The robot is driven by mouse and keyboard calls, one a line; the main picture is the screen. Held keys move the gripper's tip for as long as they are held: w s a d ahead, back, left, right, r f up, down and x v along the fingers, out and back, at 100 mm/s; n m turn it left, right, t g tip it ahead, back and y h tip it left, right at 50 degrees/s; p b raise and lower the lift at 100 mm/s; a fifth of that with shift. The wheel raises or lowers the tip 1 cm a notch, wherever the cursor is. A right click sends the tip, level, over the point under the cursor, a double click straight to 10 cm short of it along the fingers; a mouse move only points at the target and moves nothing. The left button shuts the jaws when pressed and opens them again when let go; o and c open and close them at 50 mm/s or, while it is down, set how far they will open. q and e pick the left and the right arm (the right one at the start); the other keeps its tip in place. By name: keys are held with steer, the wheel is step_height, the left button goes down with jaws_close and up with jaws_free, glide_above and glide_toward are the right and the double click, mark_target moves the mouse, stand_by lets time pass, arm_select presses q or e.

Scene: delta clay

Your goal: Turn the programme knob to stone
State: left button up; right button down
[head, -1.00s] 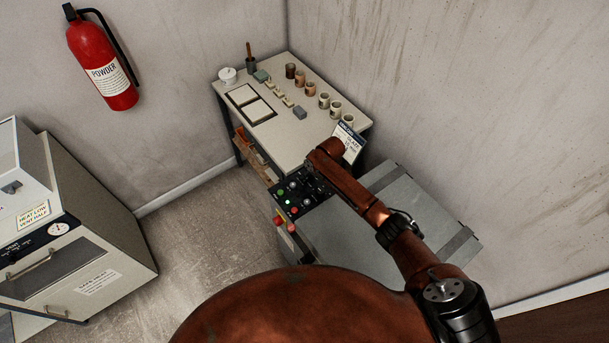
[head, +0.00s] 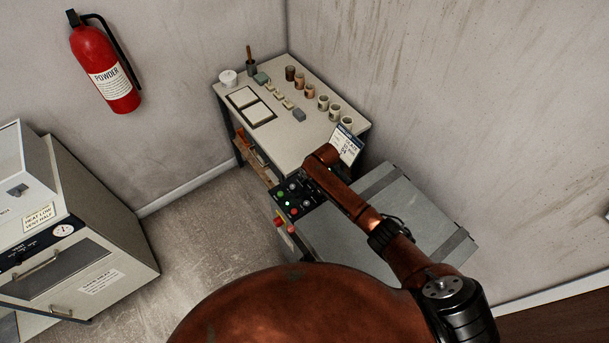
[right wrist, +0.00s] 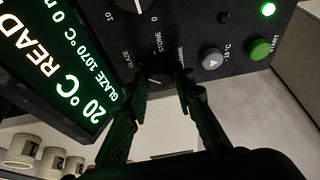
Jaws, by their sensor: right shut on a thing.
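The programme knob (right wrist: 157,81) is a small dark dial on the black control panel in the right wrist view. Labels reading GLAZE and STONE and a third, partly hidden one stand around it. My right gripper (right wrist: 162,83) is shut on the knob, with one finger on each side. The fingers partly cover the knob, and I cannot tell for sure which label its mark points to. The lit display (right wrist: 65,65) beside it reads GLAZE 1070 °C. In the head view my right arm hides the gripper and knob. My left gripper is not in view.
The panel also carries a larger dial (right wrist: 130,5), a grey button (right wrist: 212,59) and a green START button (right wrist: 259,49). In the head view a red button (head: 291,229) sits at the panel's front. A table (head: 300,150) with cups and tiles stands behind.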

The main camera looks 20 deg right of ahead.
steer(key=m+p, duration=0.1)
steer(key=a+m+h+p, duration=0.1)
steer(key=shift+s+m, duration=0.2)
steer(key=shift+m, duration=0.2)
steer(key=m+h+p, duration=0.1)
steer(key=m, duration=0.1)
steer(key=shift+m, duration=0.4)
steer(key=m+h, duration=0.1)
steer(key=m, duration=0.1)
steer(key=shift+f+m, duration=0.15)
steer(key=shift+m, duration=0.15)
steer(key=shift+m+h, duration=0.3)
steer(key=shift+m, duration=0.4)
steer(key=shift+d, duration=0.15)
steer(key=c, duration=2)
jaws_free()
steer(key=o, duration=0.3)
steer(key=shift+w, duration=0.1)
steer(key=shift+o, duration=0.2)
steer(key=shift+r, duration=0.25)
